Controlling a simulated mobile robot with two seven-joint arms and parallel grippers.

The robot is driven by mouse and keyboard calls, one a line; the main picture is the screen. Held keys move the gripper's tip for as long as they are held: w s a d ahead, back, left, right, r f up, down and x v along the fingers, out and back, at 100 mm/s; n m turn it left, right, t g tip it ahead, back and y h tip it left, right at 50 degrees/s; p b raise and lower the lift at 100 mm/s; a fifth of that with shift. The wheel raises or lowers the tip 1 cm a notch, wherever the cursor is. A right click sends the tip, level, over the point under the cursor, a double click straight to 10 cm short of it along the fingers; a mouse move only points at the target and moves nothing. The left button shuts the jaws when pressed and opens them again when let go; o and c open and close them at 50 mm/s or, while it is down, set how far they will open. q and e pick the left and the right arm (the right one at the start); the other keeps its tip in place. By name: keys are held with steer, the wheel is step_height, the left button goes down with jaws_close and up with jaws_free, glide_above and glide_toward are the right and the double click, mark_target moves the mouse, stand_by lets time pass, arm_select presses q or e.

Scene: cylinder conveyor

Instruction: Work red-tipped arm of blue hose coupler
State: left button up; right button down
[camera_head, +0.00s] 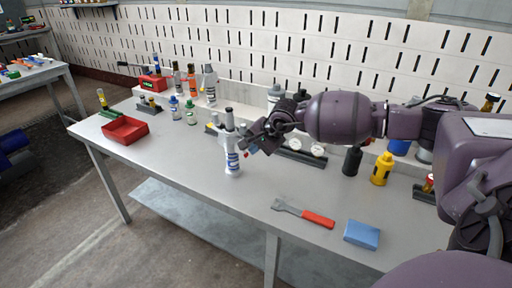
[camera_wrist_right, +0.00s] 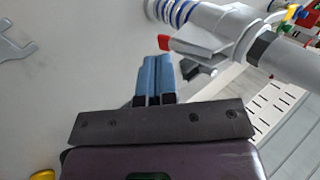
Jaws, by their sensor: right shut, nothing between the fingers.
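The hose coupler (camera_head: 232,160) stands upright on the workbench (camera_head: 190,150), a pale grey-white body with blue bands and a dark top. In the right wrist view the coupler (camera_wrist_right: 228,22) crosses the upper right, its blue bands at the top. Its red-tipped arm (camera_wrist_right: 166,43) juts out just beyond my fingers. My right gripper (camera_head: 248,148) is beside the coupler, on its right in the head view. In the wrist view the two blue fingers (camera_wrist_right: 157,58) are shut together with nothing between them, close to the red tip; contact cannot be told. My left gripper is out of view.
A red-handled scraper (camera_head: 305,214) and a blue block (camera_head: 362,234) lie near the front edge. A yellow bottle (camera_head: 382,168) stands at the right. A red tray (camera_head: 125,130) and several bottles are on the left and back. The bench front before the coupler is clear.

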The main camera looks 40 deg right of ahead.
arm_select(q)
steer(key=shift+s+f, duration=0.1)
arm_select(e)
steer(key=shift+r, duration=0.2)
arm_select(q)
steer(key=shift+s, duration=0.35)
arm_select(e)
steer(key=shift+r, duration=0.65)
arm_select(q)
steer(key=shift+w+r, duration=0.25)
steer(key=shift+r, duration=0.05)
